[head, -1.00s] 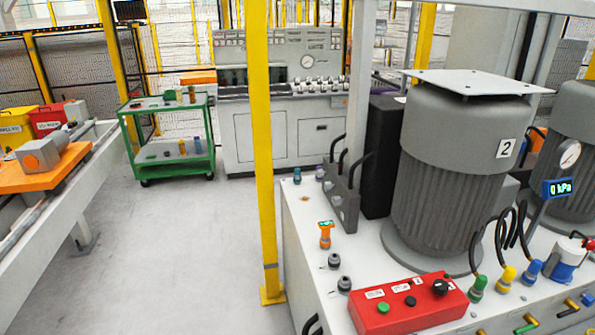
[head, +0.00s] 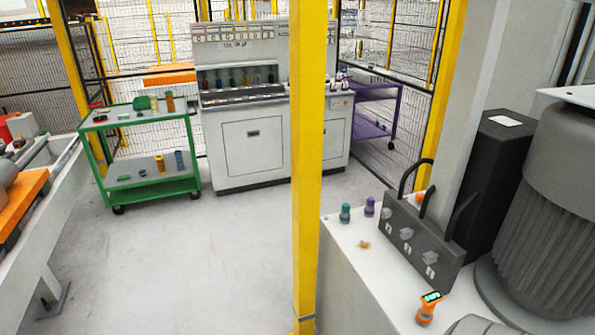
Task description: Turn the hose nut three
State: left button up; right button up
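A dark grey block (head: 418,240) stands on the white bench top at the right in the head view. Black hoses (head: 414,172) rise from it and curve over. Three light grey fittings sit along its front face: a far one (head: 391,217), a middle one (head: 406,233) and a near one (head: 431,257). Small white labels are beside them; the near one seems to read 1, the others are too small to read surely. I cannot tell which fitting is the hose nut three. Neither of my grippers is in view.
A yellow post (head: 308,170) stands in front of the bench. On the bench are a teal fitting (head: 346,212), a purple fitting (head: 370,206), an orange device (head: 429,307) and a ribbed motor (head: 560,220). A green cart (head: 150,191) stands behind.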

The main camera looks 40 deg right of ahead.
aim_at(386, 213)
jog(key=i+j+z, duration=0.1)
jog(key=i+z, duration=0.2)
jog(key=i, duration=0.15)
jog(key=i+j+z, duration=0.15)
jog(key=i+z, duration=0.2)
jog(key=i+j+z, duration=0.3)
jog(key=i, duration=0.25)
